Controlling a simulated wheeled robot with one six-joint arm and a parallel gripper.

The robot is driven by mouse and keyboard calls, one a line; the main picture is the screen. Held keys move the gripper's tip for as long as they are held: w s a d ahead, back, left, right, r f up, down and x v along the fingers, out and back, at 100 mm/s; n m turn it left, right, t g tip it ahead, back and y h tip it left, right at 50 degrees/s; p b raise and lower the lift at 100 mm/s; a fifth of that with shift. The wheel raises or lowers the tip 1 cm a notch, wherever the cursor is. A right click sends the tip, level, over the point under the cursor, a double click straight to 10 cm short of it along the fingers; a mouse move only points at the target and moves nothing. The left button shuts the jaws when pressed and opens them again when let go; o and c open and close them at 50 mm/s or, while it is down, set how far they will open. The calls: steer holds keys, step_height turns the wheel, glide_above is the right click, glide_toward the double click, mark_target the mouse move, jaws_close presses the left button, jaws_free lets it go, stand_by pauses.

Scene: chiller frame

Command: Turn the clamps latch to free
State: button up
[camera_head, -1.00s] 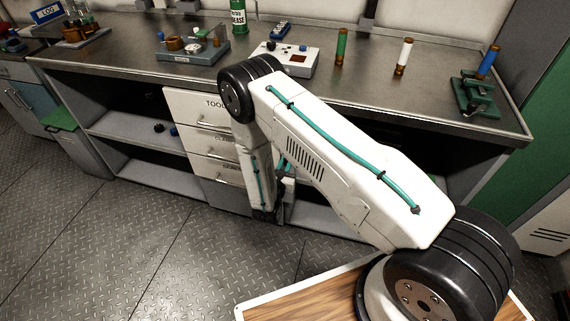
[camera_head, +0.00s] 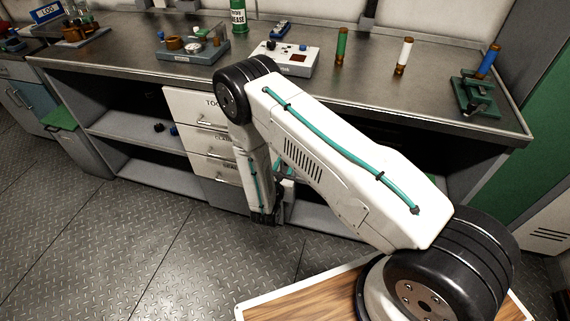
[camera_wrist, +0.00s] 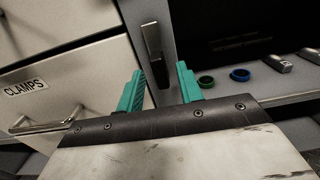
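The latch (camera_wrist: 154,42) is a metal lever on a dark plate, fixed to the grey post right of the clamps drawer (camera_wrist: 75,91). The lever looks roughly upright along the post. The drawer front is pale, with a "CLAMPS" label (camera_wrist: 25,87) and a bar handle (camera_wrist: 48,124), and it looks shut. My gripper (camera_wrist: 160,84) has two teal fingers spread apart with nothing between them. In the wrist view the fingertips lie just below the latch, apart from it. In the head view my arm hides the latch and most of the gripper.
The steel worktop (camera_head: 380,88) above carries several items, including a green stand (camera_head: 475,95). The floor in front is clear.

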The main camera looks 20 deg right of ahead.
steer(key=v, duration=0.7)
stand_by(0.3)
